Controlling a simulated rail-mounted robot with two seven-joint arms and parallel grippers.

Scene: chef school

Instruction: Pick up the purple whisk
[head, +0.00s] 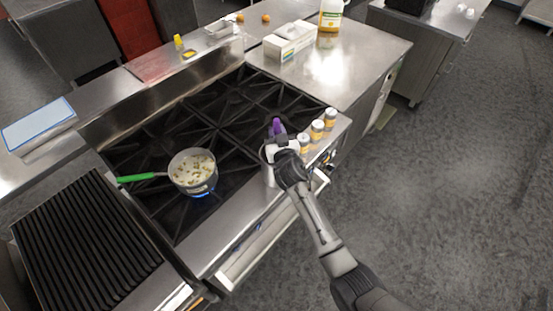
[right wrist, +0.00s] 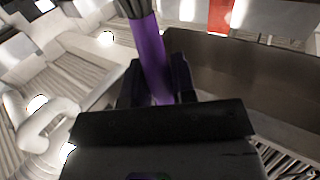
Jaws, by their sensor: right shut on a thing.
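The purple whisk (head: 277,126) shows in the head view as a short purple piece sticking up at my right gripper (head: 272,143), over the front right part of the stove. In the right wrist view, the purple handle (right wrist: 150,52) rises between the dark fingers of my right gripper (right wrist: 158,85), with a dark end at the top of the picture. The right gripper is shut on the whisk. The rest of the whisk is hidden by the gripper and wrist. My left gripper is in neither view.
A pot (head: 192,172) of food with a green handle sits on a lit burner of the stove (head: 225,112). Several spice jars (head: 317,130) stand right of the gripper on the stove's front ledge. A white box (head: 289,41) and a yellow-labelled jug (head: 331,14) stand on the back counter (head: 345,60).

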